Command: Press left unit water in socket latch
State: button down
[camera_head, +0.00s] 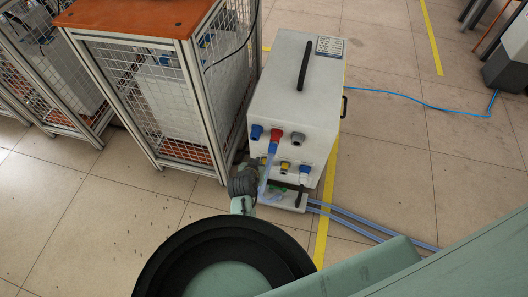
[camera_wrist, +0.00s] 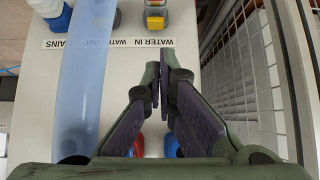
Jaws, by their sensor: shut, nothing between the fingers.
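The white unit (camera_head: 297,95) stands on the floor with coloured sockets on its front face. An upside-down label strip (camera_wrist: 150,43) reading "WATER IN" crosses the panel in the wrist view. Which part is the latch is too small to tell. My gripper (camera_wrist: 163,68) is shut and empty, its tips in front of the panel just beside the label. In the head view my gripper (camera_head: 243,180) is by the unit's lower left front.
A translucent blue hose (camera_wrist: 85,80) runs close along the gripper's left in the wrist view. A red connector (camera_head: 274,141) is on the upper row. A wire-mesh cage (camera_head: 180,90) stands left of the unit. Blue hoses (camera_head: 370,228) lie on the floor to the right.

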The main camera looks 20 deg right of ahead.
aim_at(265, 161)
jog(key=shift+s+d+f, duration=0.1)
jog(key=shift+s+f, duration=0.1)
jog(key=shift+s, duration=0.05)
jog(key=shift+w, duration=0.1)
jog(key=x, duration=1)
